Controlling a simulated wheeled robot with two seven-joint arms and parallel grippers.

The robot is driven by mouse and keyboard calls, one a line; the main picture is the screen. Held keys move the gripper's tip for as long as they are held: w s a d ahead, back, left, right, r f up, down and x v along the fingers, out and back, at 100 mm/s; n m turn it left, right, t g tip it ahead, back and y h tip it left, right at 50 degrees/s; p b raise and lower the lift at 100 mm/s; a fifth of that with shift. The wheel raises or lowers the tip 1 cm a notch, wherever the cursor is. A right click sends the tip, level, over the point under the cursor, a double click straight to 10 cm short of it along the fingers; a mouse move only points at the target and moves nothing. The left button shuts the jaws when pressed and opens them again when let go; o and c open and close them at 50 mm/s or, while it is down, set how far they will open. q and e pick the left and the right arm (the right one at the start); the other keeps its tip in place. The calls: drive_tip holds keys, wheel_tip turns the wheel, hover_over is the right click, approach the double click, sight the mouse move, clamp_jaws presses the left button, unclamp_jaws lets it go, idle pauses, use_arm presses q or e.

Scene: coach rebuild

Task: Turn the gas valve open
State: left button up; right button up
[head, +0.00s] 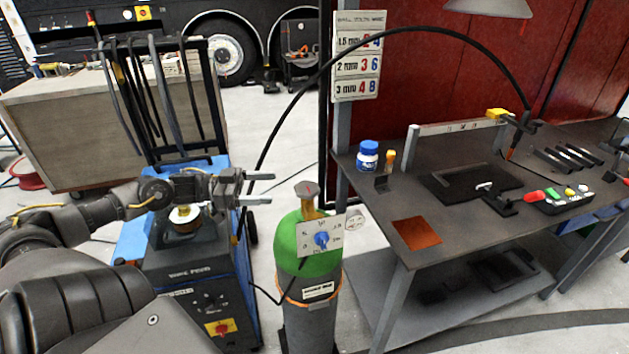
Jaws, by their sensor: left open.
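The gas cylinder (311,298) stands upright in the middle, with a green shoulder and a grey body. On its top is the valve (307,189) with a round grey-brown handwheel above a brass stem. A white plate with a blue knob (321,239) and a small gauge (355,220) sit at the cylinder's front. My left gripper (260,189) is open and empty, to the left of the valve at about its height. Its two fingers point right towards the valve, apart from it. My right gripper is not in view.
A blue welding machine (200,285) with hanging cables stands left of the cylinder, under my left arm. A dark workbench (460,225) with tools and a blue-lidded jar (368,156) is at the right. A black hose (330,68) arches overhead.

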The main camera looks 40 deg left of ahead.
sight(307, 186)
use_arm(q)
drive_tip(key=x, duration=0.8)
drive_tip(key=shift+w+d+r+b, duration=0.1)
drive_tip(key=shift+w+d+b, duration=0.1)
drive_tip(key=shift+d+b, duration=0.15)
drive_tip(key=shift+x, duration=1.05)
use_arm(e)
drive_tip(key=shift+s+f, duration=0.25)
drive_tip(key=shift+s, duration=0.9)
use_arm(q)
drive_tip(key=shift+c, duration=0.2)
